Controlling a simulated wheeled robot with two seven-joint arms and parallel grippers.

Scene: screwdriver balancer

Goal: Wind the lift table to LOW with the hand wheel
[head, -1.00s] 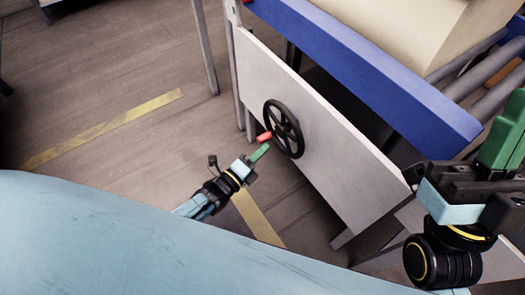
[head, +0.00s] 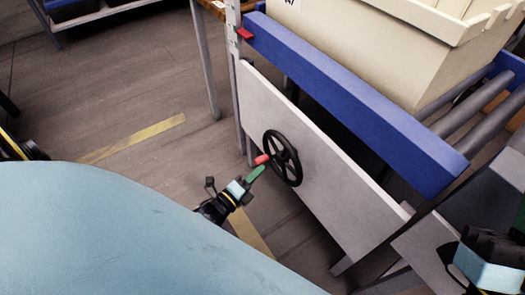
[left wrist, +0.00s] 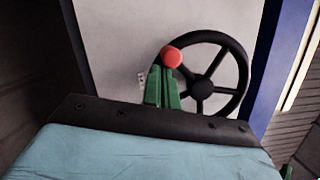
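The black hand wheel (head: 283,158) is on the pale front panel (head: 330,190) of the lift table, below its blue edge beam (head: 350,100). Its red knob (head: 262,160) is on the wheel's left side. My left gripper (head: 257,172) has its green fingertips at the knob. In the left wrist view, the fingers (left wrist: 164,85) are together, just below the red knob (left wrist: 172,56) and left of the wheel hub (left wrist: 202,88). The knob does not show between them. My right gripper (head: 520,218) is mostly cut off at the right edge.
A cream crate (head: 400,50) stands on the table top beside grey rollers (head: 480,120). A red marker (head: 244,33) is on the upright post at the table's left corner. Open floor with a yellow line (head: 135,137) lies to the left.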

